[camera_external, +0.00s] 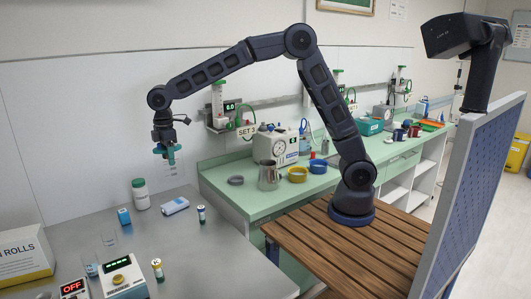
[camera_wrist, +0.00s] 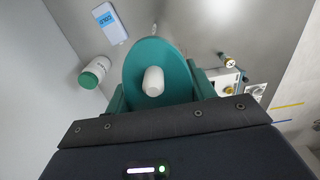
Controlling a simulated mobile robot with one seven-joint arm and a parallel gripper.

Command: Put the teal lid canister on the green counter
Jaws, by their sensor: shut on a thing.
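The teal lid canister (camera_external: 174,169) hangs in the air above the grey table at the left in the external view. My gripper (camera_external: 167,153) is shut on its teal top, and the pale clear body hangs below. In the wrist view its oval teal lid (camera_wrist: 174,58) with a white knob sits between the teal fingers of my gripper (camera_wrist: 157,92); the lid hides the body. The green counter (camera_external: 235,203) stands to the right of my gripper in the external view, beyond the grey table's edge.
On the grey table (camera_external: 215,262) stand a green-capped white bottle (camera_external: 141,194), a blue-white pack (camera_external: 175,206), small vials and display devices. The counter holds a grey ring (camera_external: 236,180), steel jug (camera_external: 268,177), yellow bowl (camera_external: 298,174) and blue bowl (camera_external: 318,167). Its near front is clear.

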